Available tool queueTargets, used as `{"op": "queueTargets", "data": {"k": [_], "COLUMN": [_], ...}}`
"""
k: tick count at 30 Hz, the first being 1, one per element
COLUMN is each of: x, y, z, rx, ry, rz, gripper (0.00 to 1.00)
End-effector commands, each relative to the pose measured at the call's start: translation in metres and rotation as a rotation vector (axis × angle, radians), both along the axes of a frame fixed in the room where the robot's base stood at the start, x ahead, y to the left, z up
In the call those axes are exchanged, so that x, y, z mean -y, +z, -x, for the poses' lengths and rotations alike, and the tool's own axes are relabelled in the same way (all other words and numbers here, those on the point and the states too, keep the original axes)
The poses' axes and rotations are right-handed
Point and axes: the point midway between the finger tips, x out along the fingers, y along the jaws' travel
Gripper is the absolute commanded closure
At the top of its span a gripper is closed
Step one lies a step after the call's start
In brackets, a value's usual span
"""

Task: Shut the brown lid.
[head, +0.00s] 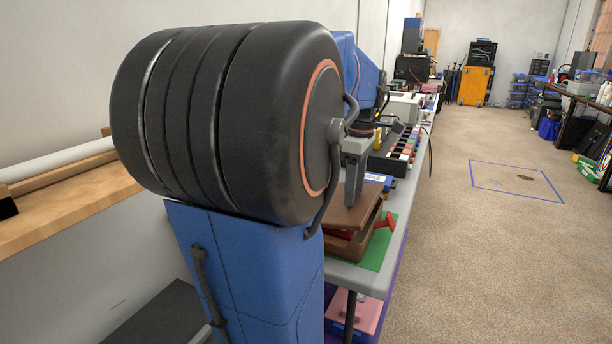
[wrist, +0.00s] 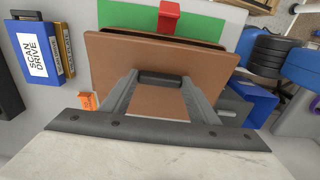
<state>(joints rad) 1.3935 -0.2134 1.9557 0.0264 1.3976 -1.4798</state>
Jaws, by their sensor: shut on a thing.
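The brown lid (head: 350,212) belongs to a brown box (head: 345,250) on a green mat (head: 388,246). In the head view the lid is tilted, with a gap below it where something red shows. In the wrist view the lid (wrist: 112,68) fills the middle. My gripper (wrist: 160,82) is shut on a dark handle (wrist: 160,78) on the lid, between its two fingertips. In the head view my gripper (head: 352,198) reaches down onto the lid from above. A red part (head: 386,221) sticks out at the box's right side; a red part (wrist: 169,15) also shows in the wrist view.
A blue box marked "SCAN DRIVE" (wrist: 38,52) stands left of the lid in the wrist view. An orange piece (wrist: 88,101) lies near the lid's corner. The grey table (head: 352,275) carries more gear behind. Open floor (head: 470,260) lies to the right.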

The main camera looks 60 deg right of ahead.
Motion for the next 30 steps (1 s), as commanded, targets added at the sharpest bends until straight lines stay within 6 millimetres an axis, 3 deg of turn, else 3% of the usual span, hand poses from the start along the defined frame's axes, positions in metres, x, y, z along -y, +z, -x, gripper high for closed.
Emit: {"op": "queueTargets", "data": {"k": [13, 30], "x": [0.0, 0.001], "y": [-0.003, -0.024], "z": [0.002, 0.011], "rx": [0.009, 0.071], "ry": [0.0, -0.001], "rz": [-0.001, -0.005], "gripper": [0.52, 0.52]}}
